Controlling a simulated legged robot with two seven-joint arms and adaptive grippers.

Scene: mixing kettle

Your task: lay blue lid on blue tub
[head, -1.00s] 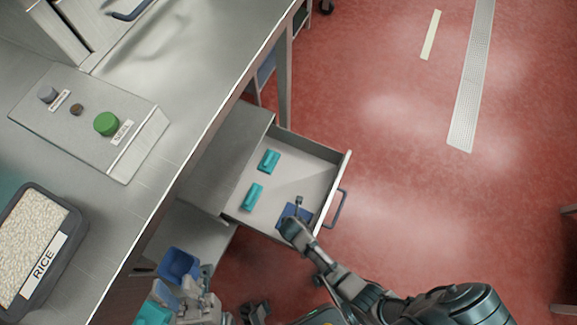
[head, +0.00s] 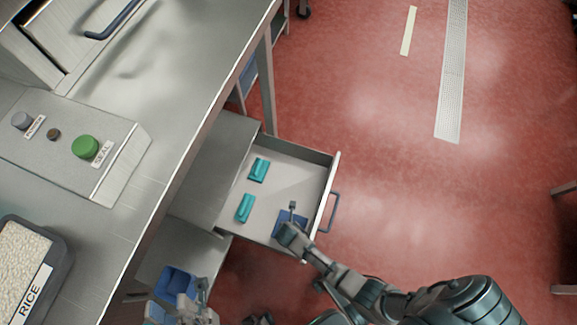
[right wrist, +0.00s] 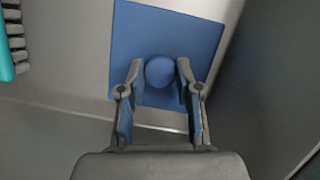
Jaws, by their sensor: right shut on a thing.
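The blue lid (head: 281,218) is a flat square with a round knob (right wrist: 160,71), at the front corner of the open drawer. My right gripper (head: 289,230) is shut on the lid's knob, with a fingertip on each side in the right wrist view (right wrist: 160,75). I cannot tell whether the lid still touches the drawer floor. The blue tub (head: 174,281) is at the bottom left of the head view, its open top showing. My left gripper (head: 200,292) is at the tub's right side and appears shut on its wall; its lower part is cut off by the frame.
The open drawer (head: 322,190) also holds two teal items (head: 259,170) (head: 245,208). The steel counter (head: 175,75) carries a button box (head: 110,165) and a rice container (head: 58,262).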

